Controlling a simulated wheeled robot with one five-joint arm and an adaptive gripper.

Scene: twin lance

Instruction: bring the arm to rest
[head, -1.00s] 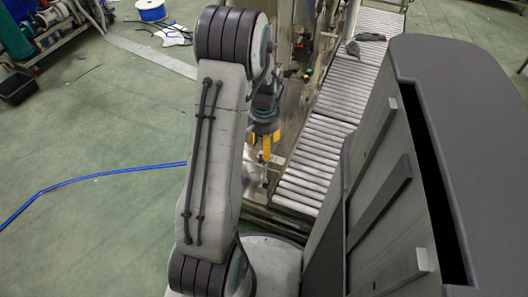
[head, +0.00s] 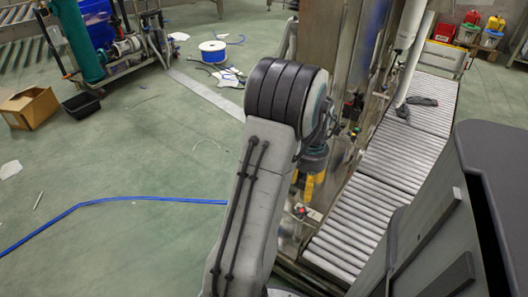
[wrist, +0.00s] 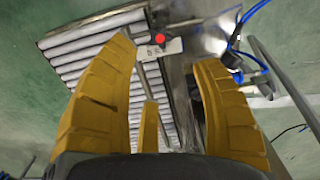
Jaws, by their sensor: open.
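My gripper (wrist: 165,95) shows in the wrist view as yellow ribbed fingers spread apart, with nothing between them. Beyond the fingers are a roller conveyor (wrist: 95,50) and a small grey plate with a red button (wrist: 160,38). In the head view my arm rises from the bottom middle, bent at a dark banded joint. My gripper (head: 310,188) hangs past that joint, partly hidden by the arm, beside the metal frame of the machine. I cannot tell the gap between them.
The roller conveyor (head: 385,165) runs beside the metal machine (head: 330,50), with a dark grey object (head: 418,101) on it. A cardboard box (head: 29,107) and a blue spool (head: 213,50) stand farther back. The left floor is mostly open.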

